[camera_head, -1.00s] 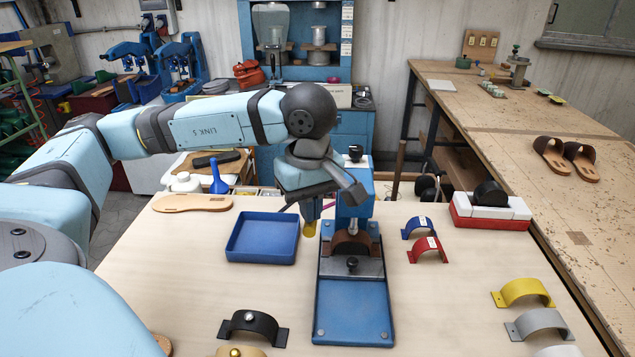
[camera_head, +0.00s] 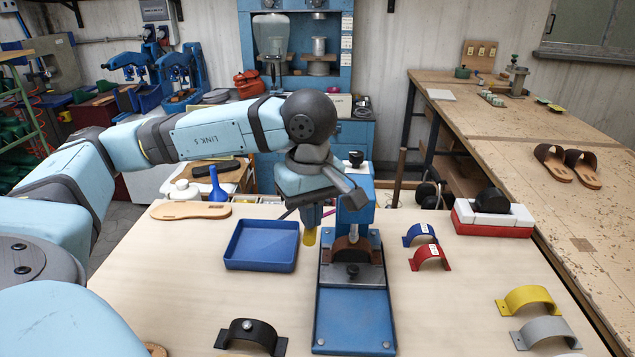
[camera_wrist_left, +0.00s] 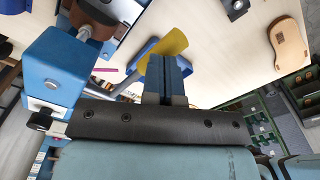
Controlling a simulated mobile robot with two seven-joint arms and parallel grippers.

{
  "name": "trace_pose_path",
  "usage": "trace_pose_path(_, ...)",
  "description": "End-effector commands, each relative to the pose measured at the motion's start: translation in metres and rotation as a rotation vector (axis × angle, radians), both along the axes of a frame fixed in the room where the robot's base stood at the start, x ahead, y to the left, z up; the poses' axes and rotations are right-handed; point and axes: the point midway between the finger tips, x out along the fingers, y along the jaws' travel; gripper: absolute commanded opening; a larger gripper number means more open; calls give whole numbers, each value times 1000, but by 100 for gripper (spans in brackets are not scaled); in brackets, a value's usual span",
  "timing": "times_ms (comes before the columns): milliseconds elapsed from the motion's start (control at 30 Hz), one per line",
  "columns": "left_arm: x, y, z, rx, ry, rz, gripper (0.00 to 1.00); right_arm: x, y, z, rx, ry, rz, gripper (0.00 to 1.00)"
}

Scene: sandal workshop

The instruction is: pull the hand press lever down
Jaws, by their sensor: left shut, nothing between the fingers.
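The blue hand press (camera_head: 352,310) stands on the table in front of me, with a black knob (camera_head: 356,158) on top and a brown curved piece (camera_head: 346,249) on its bed. My left gripper (camera_head: 310,222) points down just left of the press head, shut and empty. A yellow piece (camera_head: 309,237), seemingly the lever's grip, shows at its fingertips. In the left wrist view the shut fingers (camera_wrist_left: 168,72) overlap this yellow piece (camera_wrist_left: 175,42); I cannot tell whether they touch. The press head (camera_wrist_left: 55,68) is at left there. Most of the lever is hidden by my wrist.
A blue tray (camera_head: 262,246) lies left of the press. Blue (camera_head: 420,233) and red (camera_head: 429,255) arches lie right; yellow (camera_head: 528,299) and grey (camera_head: 545,327) ones lie front right. A black arch (camera_head: 252,335) is front left. A red-and-white block (camera_head: 493,221) stands at the back right.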

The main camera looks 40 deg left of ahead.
Motion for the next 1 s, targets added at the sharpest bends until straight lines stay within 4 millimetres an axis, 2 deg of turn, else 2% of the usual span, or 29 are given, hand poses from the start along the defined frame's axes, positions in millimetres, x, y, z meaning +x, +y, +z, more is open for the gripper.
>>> trace_pose_path(33,2,1,10,-1,-2,0,0,-1,0,4,-1,4,0,58)
trace_pose_path(700,18,15,88,0,-1,0,0,1,1,47,2,-7,1,58)
trace_pose_path(833,20,17,100,-1,0,0,0,1,1,52,2,-6,1,58)
trace_pose_path(1000,22,18,104,-1,1,0,0,0,1,52,1,-3,1,58)
